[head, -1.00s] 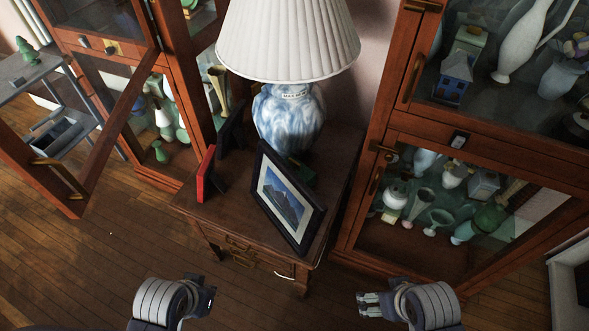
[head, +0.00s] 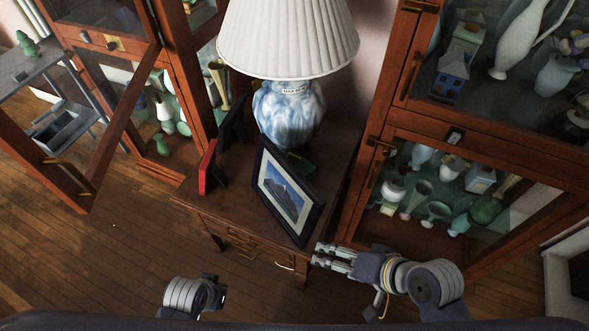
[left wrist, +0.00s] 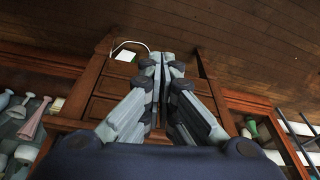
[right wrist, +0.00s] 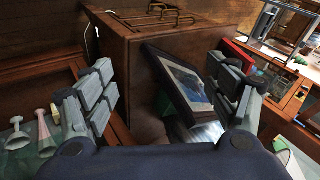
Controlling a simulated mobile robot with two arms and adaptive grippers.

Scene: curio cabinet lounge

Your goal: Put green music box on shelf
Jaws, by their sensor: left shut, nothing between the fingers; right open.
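A small dark green object (head: 304,165), perhaps the green music box, shows on the wooden side table (head: 190,192), mostly hidden behind the black-framed mountain picture (head: 284,195). A bit of green also shows beside the frame in the right wrist view (right wrist: 164,104). My right gripper (head: 319,256) is open and empty at the table's front right corner. In the right wrist view its fingers (right wrist: 163,75) stand apart, with the tabletop and picture between them. My left gripper (head: 220,289) is low in front of the table; its fingers (left wrist: 165,62) are shut and empty. Cabinet shelves show on both sides.
A white-shaded lamp (head: 287,112) and a red frame (head: 207,168) stand on the table. The left cabinet's glass door (head: 108,120) is open. The right cabinet (head: 385,150) holds several vases and small houses. A grey cart (head: 62,130) stands far left.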

